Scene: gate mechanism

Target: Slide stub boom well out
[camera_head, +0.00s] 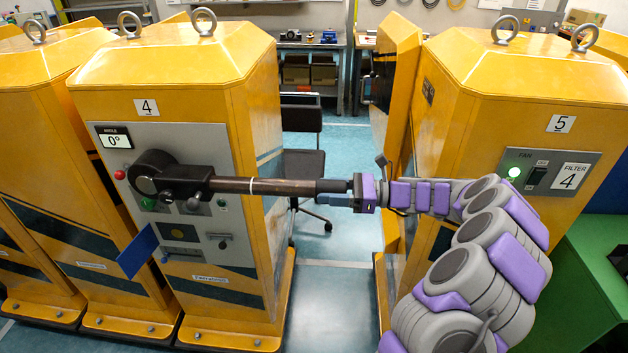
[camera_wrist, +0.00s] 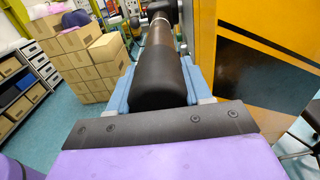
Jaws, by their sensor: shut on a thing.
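The stub boom (camera_head: 265,187) is a dark brown bar with a white ring and a black end grip. It sticks out level to the right from a black pivot housing (camera_head: 160,177) on the grey panel of cabinet 4 (camera_head: 185,260). My gripper (camera_head: 340,196) is shut on the boom's black end. In the wrist view the boom (camera_wrist: 157,62) runs away from me between the two blue fingers of my gripper (camera_wrist: 158,85), up to the dark housing. A display on the panel (camera_head: 116,138) reads 0°.
Cabinet 5 (camera_head: 520,100), with a lit green lamp and a switch, stands right of my gripper. A black chair (camera_head: 305,165) stands in the gap behind the boom. A blue flap (camera_head: 138,251) juts out below the housing. Stacked cardboard boxes (camera_wrist: 88,60) show in the wrist view.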

